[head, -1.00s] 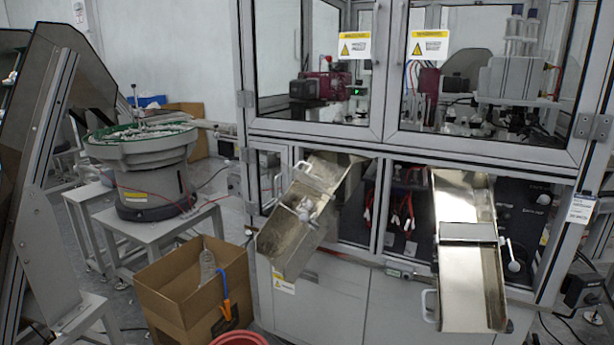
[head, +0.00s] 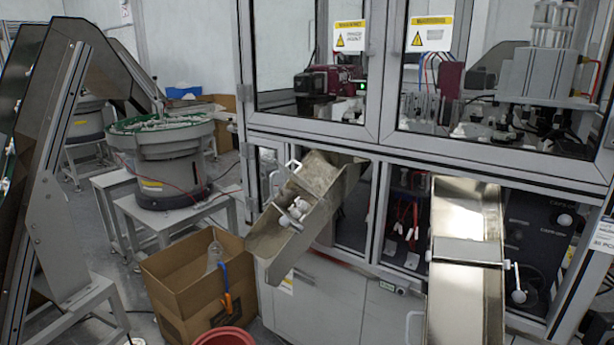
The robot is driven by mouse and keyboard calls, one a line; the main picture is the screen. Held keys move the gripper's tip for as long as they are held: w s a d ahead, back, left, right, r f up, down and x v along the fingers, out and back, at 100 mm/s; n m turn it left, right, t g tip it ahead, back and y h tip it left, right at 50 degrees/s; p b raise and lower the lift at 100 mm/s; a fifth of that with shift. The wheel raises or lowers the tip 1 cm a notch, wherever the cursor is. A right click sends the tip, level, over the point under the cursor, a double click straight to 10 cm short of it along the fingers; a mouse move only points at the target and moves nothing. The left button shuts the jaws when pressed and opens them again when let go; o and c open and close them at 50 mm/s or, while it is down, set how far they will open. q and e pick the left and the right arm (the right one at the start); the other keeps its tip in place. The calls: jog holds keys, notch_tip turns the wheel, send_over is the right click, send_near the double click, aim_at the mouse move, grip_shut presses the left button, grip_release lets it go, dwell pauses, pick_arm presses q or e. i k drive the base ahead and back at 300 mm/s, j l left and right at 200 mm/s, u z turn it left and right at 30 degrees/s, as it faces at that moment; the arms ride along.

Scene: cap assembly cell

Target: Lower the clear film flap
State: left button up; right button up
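I cannot clearly make out a clear film flap in the head view. Two metal chutes come out of the lower front of the machine. The left chute (head: 270,240) tilts down to the left, with white fittings (head: 297,210) across its middle and a white handle near its top. The right chute (head: 465,205) slopes down towards me, with a flat crossing plate (head: 467,251) and a white knob (head: 519,296) at its right side. Its lower end runs out of the picture. Neither of my grippers is in view.
The machine's framed clear windows (head: 310,60) stand above the chutes. An open cardboard box (head: 190,300) holding a clear bottle (head: 215,253) and a red tub (head: 226,337) stand at lower left. A bowl feeder (head: 160,150) and a dark inclined conveyor (head: 50,110) are further left.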

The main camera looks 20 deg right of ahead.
aim_at(289, 173)
jog(key=l, duration=0.85)
jog(key=k+l, duration=0.15)
jog(key=l, duration=0.7)
